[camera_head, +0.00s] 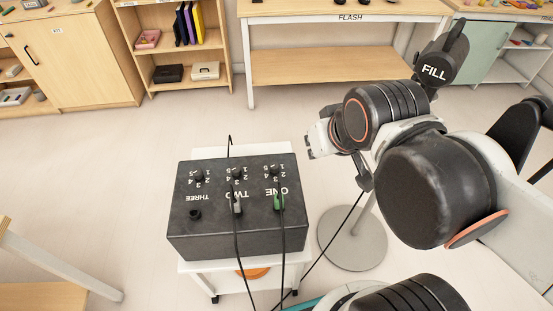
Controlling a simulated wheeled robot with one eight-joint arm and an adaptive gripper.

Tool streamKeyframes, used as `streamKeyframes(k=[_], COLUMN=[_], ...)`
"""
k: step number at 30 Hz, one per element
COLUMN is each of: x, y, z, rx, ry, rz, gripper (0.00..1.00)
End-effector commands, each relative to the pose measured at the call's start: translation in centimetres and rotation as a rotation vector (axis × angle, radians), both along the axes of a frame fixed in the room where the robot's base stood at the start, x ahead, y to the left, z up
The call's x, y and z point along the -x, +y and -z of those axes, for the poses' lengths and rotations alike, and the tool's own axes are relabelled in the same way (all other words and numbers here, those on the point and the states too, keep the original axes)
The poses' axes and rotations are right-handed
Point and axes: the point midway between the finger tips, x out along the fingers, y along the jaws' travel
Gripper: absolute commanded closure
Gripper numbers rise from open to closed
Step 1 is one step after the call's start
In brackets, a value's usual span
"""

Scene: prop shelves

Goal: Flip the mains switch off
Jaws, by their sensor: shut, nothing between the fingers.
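A black control box (230,228) stands on a small white trolley (190,266), left of the picture's middle. Its top has three knobs, with the labels ONE, TWO and THREE upside down to me. A green plug (279,201) sits at ONE and a grey plug (237,206) at TWO; the socket at THREE (195,214) is empty. I cannot make out a mains switch on the faces that show. My gripper (312,142) is to the right of the box's far right corner, apart from it in the picture. It is shut and empty, its fingers small and partly hidden.
Black cables run from the plugs towards me, and another leads to a lamp marked FILL (434,72). The lamp's round grey stand base (352,240) is right of the trolley. A table edge (60,262) is at lower left. Shelves and a FLASH bench (330,66) line the back.

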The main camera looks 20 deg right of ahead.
Motion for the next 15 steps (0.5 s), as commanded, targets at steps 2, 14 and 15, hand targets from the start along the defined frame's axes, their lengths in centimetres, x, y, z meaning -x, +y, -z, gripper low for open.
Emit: streamKeyframes(k=[2, 14, 15], x=[-0.8, -8.1, -9.0], y=[0.0, -0.2, -0.2], z=[-0.5, -2.2, -2.2], rx=[-0.002, -0.021, -0.024], ry=[0.012, 0.141, 0.156], rz=[0.003, 0.035, 0.038], gripper=[1.0, 1.0, 1.0])
